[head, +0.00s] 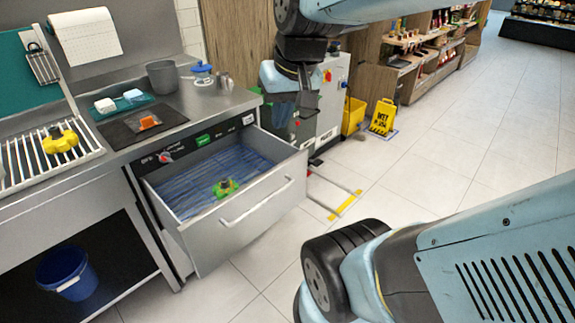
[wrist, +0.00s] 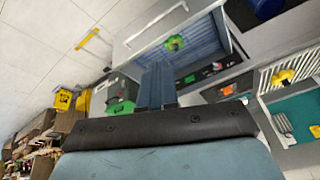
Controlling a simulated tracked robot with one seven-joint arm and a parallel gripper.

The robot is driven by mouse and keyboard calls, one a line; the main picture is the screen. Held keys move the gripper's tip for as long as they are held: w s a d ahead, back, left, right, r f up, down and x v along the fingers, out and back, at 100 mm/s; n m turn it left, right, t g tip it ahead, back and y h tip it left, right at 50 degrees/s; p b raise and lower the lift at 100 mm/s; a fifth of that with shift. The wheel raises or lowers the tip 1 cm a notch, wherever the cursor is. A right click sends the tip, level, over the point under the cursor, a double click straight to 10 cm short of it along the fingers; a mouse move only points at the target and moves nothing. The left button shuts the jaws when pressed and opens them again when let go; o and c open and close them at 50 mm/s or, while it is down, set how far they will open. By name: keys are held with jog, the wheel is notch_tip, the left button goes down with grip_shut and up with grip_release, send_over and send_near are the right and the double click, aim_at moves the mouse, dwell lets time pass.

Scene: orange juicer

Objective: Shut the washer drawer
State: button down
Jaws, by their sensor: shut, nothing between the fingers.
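The washer drawer (head: 255,218) is pulled out from under the steel counter in the head view. It has a grey front with a long bar handle (head: 257,203) and a blue slatted inside. A green round part (head: 226,187) lies in it. In the wrist view the drawer (wrist: 168,27) shows upside down at the top, with the green part (wrist: 174,43) inside. My gripper (head: 306,108) hangs above and behind the drawer's right side in the head view, apart from it. Its fingers (wrist: 158,66) are together and empty in the wrist view.
The counter holds a grey pot (head: 162,77), a dark mat (head: 142,124) and a rack with a yellow part (head: 60,140). A blue bucket (head: 67,273) stands below left. A yellow wet-floor sign (head: 383,117) stands behind. The tiled floor right of the drawer is mostly clear.

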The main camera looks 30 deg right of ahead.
jog(key=w+d+f+m+g+y, duration=0.35)
jog(key=w+f+m+y, duration=0.2)
jog(key=w+f, duration=0.45)
jog(key=m+t, duration=1.7)
jog(key=m, duration=0.9)
send_near(299, 172)
jog(key=shift+h, duration=0.25)
jog(key=x, duration=0.6)
jog(key=shift+w+a+r, duration=0.2)
jog(key=shift+w+a, duration=0.1)
